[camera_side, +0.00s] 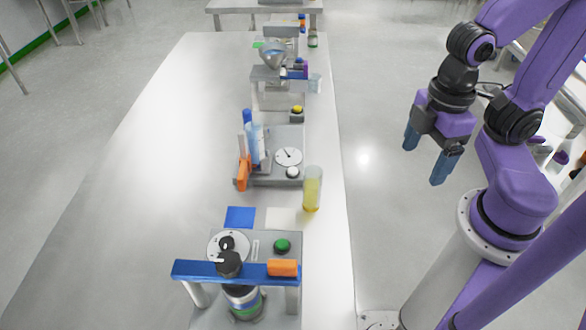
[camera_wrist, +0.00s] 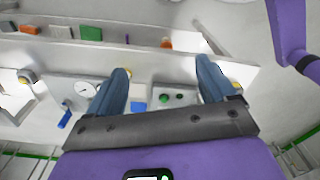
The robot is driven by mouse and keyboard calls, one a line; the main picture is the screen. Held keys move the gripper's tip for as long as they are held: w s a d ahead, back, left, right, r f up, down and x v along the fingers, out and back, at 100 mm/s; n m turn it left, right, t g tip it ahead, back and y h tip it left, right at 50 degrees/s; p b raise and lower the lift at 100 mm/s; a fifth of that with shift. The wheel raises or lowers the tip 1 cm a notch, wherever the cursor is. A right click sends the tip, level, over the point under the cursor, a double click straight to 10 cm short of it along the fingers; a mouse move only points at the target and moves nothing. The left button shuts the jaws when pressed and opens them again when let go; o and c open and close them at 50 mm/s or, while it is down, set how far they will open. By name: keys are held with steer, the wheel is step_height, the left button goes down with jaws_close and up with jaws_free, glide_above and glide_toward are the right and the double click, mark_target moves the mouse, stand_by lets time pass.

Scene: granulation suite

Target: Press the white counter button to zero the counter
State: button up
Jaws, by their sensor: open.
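The white button (camera_side: 293,172) is a small round cap at the front right of a grey station (camera_side: 262,182) with a white dial (camera_side: 288,156). A blue-and-white upright part and an orange lever (camera_side: 243,174) are at this station's left side. My gripper (camera_side: 428,155) is open and empty, in the air right of the table, well apart from the button. In the wrist view the two blue fingers (camera_wrist: 162,68) are spread. The dial (camera_wrist: 84,88) shows there left of the left finger; I cannot make out the white button there, and the finger may hide it.
A tall cup of yellow liquid (camera_side: 312,188) stands near the table's right edge beside the button. Nearer is a station with a green button (camera_side: 282,245) and blue bar (camera_side: 215,270). Farther back is a yellow button (camera_side: 297,109). The table's left half is clear.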

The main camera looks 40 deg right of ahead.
jaws_close()
stand_by(1.5)
